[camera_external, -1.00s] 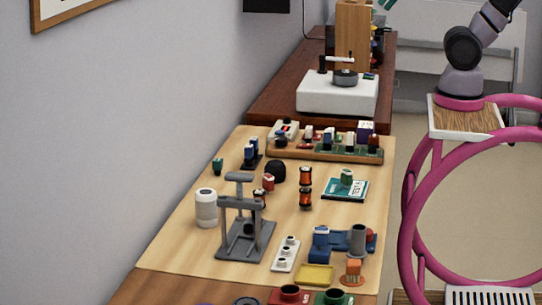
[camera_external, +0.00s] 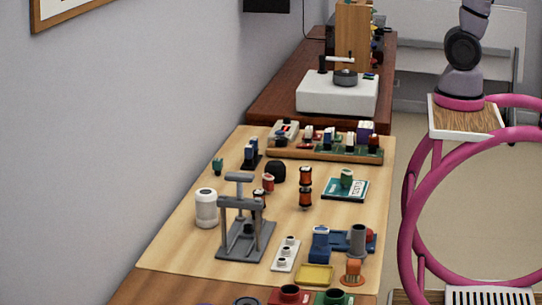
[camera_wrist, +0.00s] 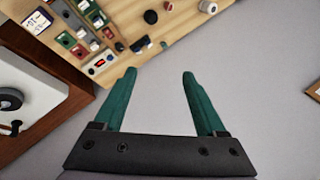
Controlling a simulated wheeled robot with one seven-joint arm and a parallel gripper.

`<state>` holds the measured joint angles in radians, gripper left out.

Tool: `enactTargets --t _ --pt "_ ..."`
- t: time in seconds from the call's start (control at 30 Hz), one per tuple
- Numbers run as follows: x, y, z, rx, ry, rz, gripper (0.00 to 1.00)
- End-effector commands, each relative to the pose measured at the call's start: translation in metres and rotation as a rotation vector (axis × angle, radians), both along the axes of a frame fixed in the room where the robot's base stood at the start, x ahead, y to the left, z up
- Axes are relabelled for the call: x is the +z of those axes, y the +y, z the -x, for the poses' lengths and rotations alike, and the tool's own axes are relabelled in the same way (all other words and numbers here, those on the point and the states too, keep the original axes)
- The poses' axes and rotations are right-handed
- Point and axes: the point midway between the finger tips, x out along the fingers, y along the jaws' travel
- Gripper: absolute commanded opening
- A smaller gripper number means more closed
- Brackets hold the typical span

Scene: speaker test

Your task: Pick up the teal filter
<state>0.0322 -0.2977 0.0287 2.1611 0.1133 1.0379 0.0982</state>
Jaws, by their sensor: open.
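A small teal piece (camera_external: 217,166), which I take for the teal filter, stands near the wall-side edge of the wooden work board in the external view. In the wrist view it shows small at the board's edge (camera_wrist: 164,45), beyond the gap between my fingers. My gripper (camera_wrist: 160,72) is open and empty, with two teal fingers spread apart over the grey wall area. It is well apart from the teal piece. I cannot make out the gripper clearly in the external view.
A blue and black part (camera_external: 252,152) stands right beside the teal piece. A grey press frame (camera_external: 262,238) and a white cylinder (camera_external: 206,208) stand nearer the camera. A parts rack (camera_external: 322,152) lies behind, with a white turntable-like box (camera_external: 337,95) beyond. The wall is close at left.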

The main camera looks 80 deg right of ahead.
Motion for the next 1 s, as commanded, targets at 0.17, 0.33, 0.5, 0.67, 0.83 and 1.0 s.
enactTargets --t 0.17,0.33,0.5,0.67,0.83,1.0 --pt "-0.019 0.014 -0.078 -0.066 0.133 -0.111 0.73" --pt "-0.051 0.026 -0.148 -0.133 0.256 -0.219 0.73" --pt "-0.099 0.037 -0.213 -0.203 0.383 -0.33 0.73" --pt "-0.156 0.045 -0.266 -0.273 0.502 -0.437 0.73" --pt "-0.229 0.052 -0.312 -0.35 0.631 -0.552 0.73" --pt "-0.31 0.056 -0.344 -0.433 0.76 -0.669 0.73"
